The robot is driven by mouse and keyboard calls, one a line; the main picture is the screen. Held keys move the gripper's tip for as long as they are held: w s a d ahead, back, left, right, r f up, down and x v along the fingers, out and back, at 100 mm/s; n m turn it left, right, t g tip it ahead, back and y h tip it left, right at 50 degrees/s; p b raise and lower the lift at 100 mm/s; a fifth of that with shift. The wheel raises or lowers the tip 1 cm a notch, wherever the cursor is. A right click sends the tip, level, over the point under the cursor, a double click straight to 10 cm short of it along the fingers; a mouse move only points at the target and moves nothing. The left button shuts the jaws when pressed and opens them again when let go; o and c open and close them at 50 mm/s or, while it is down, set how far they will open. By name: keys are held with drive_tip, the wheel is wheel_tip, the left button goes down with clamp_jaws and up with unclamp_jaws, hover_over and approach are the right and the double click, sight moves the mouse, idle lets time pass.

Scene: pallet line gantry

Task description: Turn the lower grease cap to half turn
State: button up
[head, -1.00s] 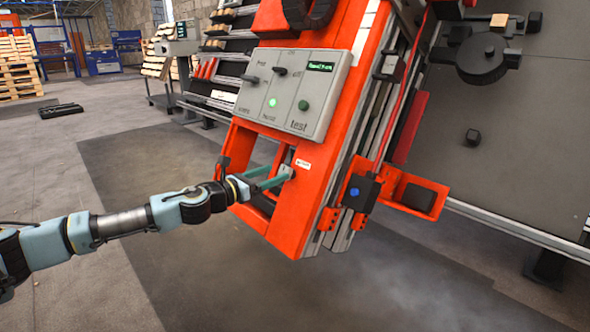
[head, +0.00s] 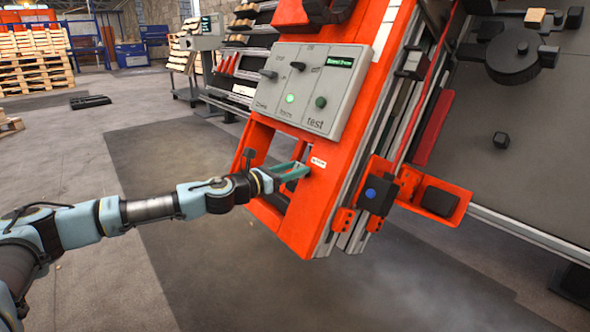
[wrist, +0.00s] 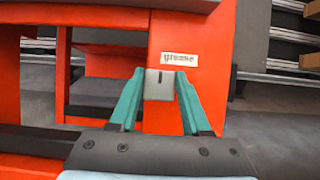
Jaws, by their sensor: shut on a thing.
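The grease cap (wrist: 159,85) is a small grey block with a dark mark at its top, just below the white "grease" label (wrist: 178,59) on the orange frame. In the wrist view my gripper (wrist: 160,84) has its two green fingers closed on the cap's left and right sides. In the head view my gripper (head: 302,172) reaches the frame's lower part from the left. The cap is mostly hidden by the fingers there. I cannot tell the cap's exact turn angle.
A grey control panel (head: 312,92) with knobs, a lit green button and a small display sits above my gripper. The orange frame (head: 318,200) has an opening beside the cap. A bracket with a blue button (head: 371,194) is at the right. Open floor lies to the left.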

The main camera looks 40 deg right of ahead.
clamp_jaws()
